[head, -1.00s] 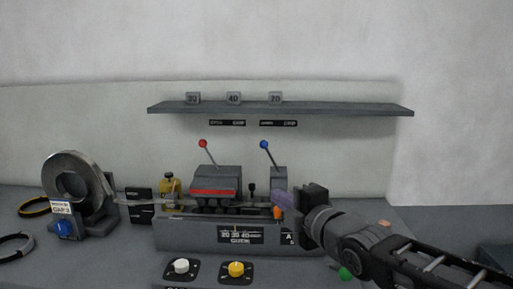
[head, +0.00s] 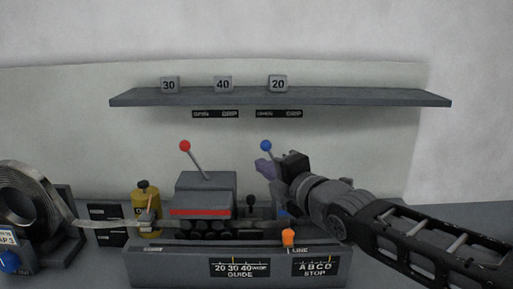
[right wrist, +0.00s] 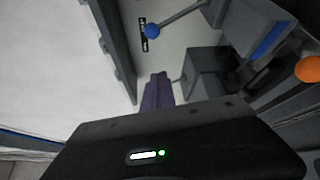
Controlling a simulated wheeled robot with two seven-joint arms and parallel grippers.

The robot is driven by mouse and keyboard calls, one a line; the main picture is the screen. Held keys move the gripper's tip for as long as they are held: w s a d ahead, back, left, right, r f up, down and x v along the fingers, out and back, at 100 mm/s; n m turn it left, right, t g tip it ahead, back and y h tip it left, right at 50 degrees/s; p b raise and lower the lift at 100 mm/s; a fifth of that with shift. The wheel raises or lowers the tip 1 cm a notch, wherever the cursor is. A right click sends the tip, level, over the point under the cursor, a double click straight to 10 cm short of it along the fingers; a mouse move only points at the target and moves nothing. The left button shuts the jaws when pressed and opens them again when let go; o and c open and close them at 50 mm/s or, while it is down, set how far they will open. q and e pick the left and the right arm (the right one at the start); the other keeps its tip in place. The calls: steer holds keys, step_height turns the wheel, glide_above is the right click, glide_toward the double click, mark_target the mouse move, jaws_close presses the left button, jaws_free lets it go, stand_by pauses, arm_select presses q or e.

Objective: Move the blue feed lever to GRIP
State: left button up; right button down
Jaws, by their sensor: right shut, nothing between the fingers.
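The blue feed lever's knob (head: 266,146) stands above the machine, below the left, OPEN end of its OPEN/GRIP label (head: 279,114). Most of its rod is hidden behind my right gripper (head: 264,168) in the head view. That gripper's purple fingers are shut and empty, just below the blue knob in the picture. In the right wrist view, the fingers (right wrist: 158,92) point toward the blue knob (right wrist: 152,31), with a visible gap between them. The lever's rod runs up and right from the knob there. My left gripper is not in view.
A red-knobbed lever (head: 185,146) stands to the left on the machine. An orange knob (head: 288,237) is below the right gripper. A shelf (head: 330,98) with number blocks runs above. A metal coil (head: 25,195) is at the far left.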

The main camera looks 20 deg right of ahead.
steer(key=shift+s, duration=0.1)
steer(key=w+d+p, duration=0.1)
steer(key=w+p, duration=0.5)
steer(key=w, duration=0.3)
steer(key=shift+w, duration=0.25)
steer(key=shift+d+f, duration=0.1)
steer(key=shift+d, duration=0.05)
stand_by(0.4)
